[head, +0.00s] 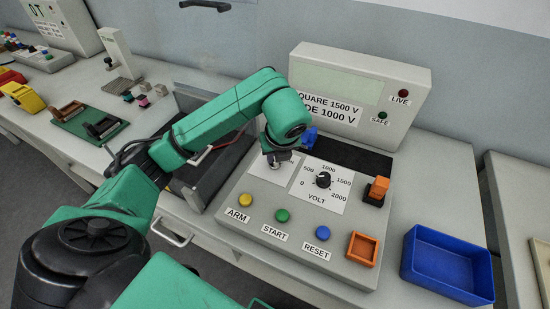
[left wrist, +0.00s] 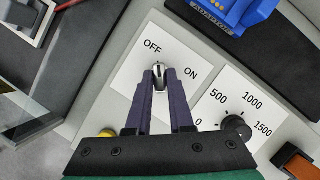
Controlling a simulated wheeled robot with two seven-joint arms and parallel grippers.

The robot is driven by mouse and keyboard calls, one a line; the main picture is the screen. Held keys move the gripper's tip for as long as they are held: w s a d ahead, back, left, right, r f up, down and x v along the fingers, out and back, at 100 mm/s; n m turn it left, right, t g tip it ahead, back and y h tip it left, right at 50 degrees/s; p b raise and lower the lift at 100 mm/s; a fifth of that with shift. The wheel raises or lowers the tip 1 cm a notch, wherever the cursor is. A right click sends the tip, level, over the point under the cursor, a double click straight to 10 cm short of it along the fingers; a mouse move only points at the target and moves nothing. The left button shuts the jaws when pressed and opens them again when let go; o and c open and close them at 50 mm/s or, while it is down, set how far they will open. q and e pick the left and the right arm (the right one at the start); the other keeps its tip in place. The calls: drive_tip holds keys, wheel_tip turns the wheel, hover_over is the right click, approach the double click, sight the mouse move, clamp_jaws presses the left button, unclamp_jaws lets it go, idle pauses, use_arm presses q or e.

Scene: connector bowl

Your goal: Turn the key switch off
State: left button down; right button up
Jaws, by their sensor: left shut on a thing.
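The key switch (left wrist: 159,72) is a small metal key on a white plate (left wrist: 140,58) marked OFF and ON. In the left wrist view the key points up the picture, between the two labels, with its tip nearer OFF. My left gripper (left wrist: 160,82) is shut on the key, one dark finger on each side. In the head view my left gripper (head: 277,156) reaches down over the plate (head: 262,172), and the wrist hides part of the plate and its labels. My right gripper is not in view.
Beside the plate is the black VOLT knob (head: 323,180). The yellow ARM (head: 246,199), green START (head: 282,215) and blue RESET (head: 323,232) buttons sit in front. A blue adaptor (head: 310,137) is behind. A blue bin (head: 447,263) stands at right.

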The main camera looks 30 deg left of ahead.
use_arm(q)
drive_tip(key=shift+n, duration=0.6)
drive_tip(key=shift+w, duration=0.1)
drive_tip(key=c, duration=0.8)
unclamp_jaws()
drive_tip(key=shift+g, duration=0.3)
drive_tip(key=p+v, duration=0.6)
drive_tip(key=v, duration=0.8)
drive_tip(key=shift+s+d+r, duration=0.2)
drive_tip(key=shift+s+d, duration=0.05)
drive_tip(key=shift+d, duration=0.05)
